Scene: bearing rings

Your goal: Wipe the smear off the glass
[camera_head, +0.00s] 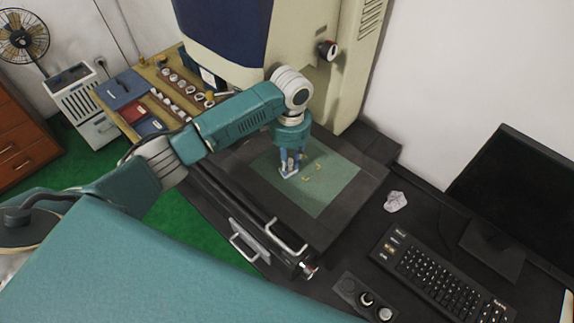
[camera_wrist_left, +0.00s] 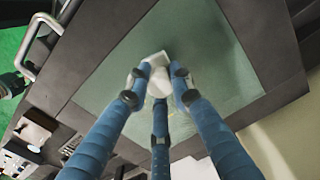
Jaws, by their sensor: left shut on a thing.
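The glass (camera_head: 327,193) is a greenish square plate set in a dark stage; it also fills the middle of the left wrist view (camera_wrist_left: 220,75). A few small yellowish marks (camera_head: 307,178) show on it just right of my gripper; I cannot tell if they are the smear. My left gripper (camera_head: 289,170) points down over the left part of the glass. Its blue fingers are shut on a white wipe (camera_wrist_left: 158,62), at or just above the glass; contact is hard to tell. The fingers hide part of the wipe. My right gripper is not in view.
A tall cream machine (camera_head: 345,75) stands behind the glass. Metal handles (camera_head: 287,238) stick up at the stage's front. A crumpled white piece (camera_head: 395,201), a keyboard (camera_head: 430,272) and a monitor (camera_head: 515,195) are at right. A wooden rack with rings (camera_head: 178,92) is at left.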

